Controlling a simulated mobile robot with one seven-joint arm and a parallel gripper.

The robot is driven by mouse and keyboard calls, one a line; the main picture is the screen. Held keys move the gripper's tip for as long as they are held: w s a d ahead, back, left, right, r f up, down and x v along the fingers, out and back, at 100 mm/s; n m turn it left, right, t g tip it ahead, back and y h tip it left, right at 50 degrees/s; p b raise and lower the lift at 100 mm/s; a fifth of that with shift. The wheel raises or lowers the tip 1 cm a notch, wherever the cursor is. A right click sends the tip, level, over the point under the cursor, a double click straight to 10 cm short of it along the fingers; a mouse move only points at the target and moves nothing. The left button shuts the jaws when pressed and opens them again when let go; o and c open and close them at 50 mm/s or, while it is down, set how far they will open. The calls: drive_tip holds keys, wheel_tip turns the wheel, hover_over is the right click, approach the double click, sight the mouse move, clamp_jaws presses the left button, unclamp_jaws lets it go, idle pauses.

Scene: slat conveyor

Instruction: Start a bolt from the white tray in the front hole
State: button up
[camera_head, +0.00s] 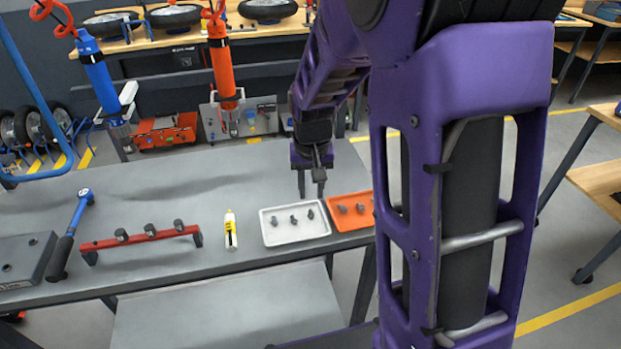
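The white tray (297,234) lies on the grey bench with three dark bolts (293,219) in it, spaced apart in a row. My gripper (311,192) points down above the back right part of the white tray. Its two fingers are apart, with nothing seen between them. A grey block (22,262) lies at the bench's left end, cut off by the picture edge. A small dark hole shows on its top; which hole is the front one I cannot tell.
An orange tray (352,223) with small dark parts adjoins the white tray's right. The bench's back is clear. Blue and orange tools hang behind.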

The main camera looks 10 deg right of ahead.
sight(311, 216)
drive_tip(key=shift+w+d+f+b, duration=0.1)
drive_tip(key=shift+w+f+b, duration=0.1)
drive_tip(key=shift+f+b, duration=1)
drive_tip(key=shift+w+f+b, duration=0.25)
drive_tip(key=shift+f+b, duration=0.4)
drive_tip(key=shift+f, duration=1.05)
drive_tip(key=shift+w+d+f+b, duration=0.1)
drive_tip(key=shift+w+f+b, duration=0.1)
drive_tip(key=shift+f+b, duration=1)
drive_tip(key=shift+f+p, duration=0.2)
drive_tip(key=shift+p, duration=0.1)
clamp_jaws()
drive_tip(key=shift+r+p, duration=1.9)
drive_tip(key=shift+r, duration=0.65)
drive_tip(key=shift+f, duration=0.1)
drive_tip(key=shift+s+a+f+n, duration=0.1)
drive_tip(key=shift+s+f+n, duration=0.35)
drive_tip(key=shift+s+n, duration=0.2)
drive_tip(key=shift+s+a+f+n, duration=0.1)
drive_tip(key=shift+s+f+n, duration=0.3)
drive_tip(key=shift+s+n, duration=0.2)
drive_tip(key=shift+s, duration=0.2)
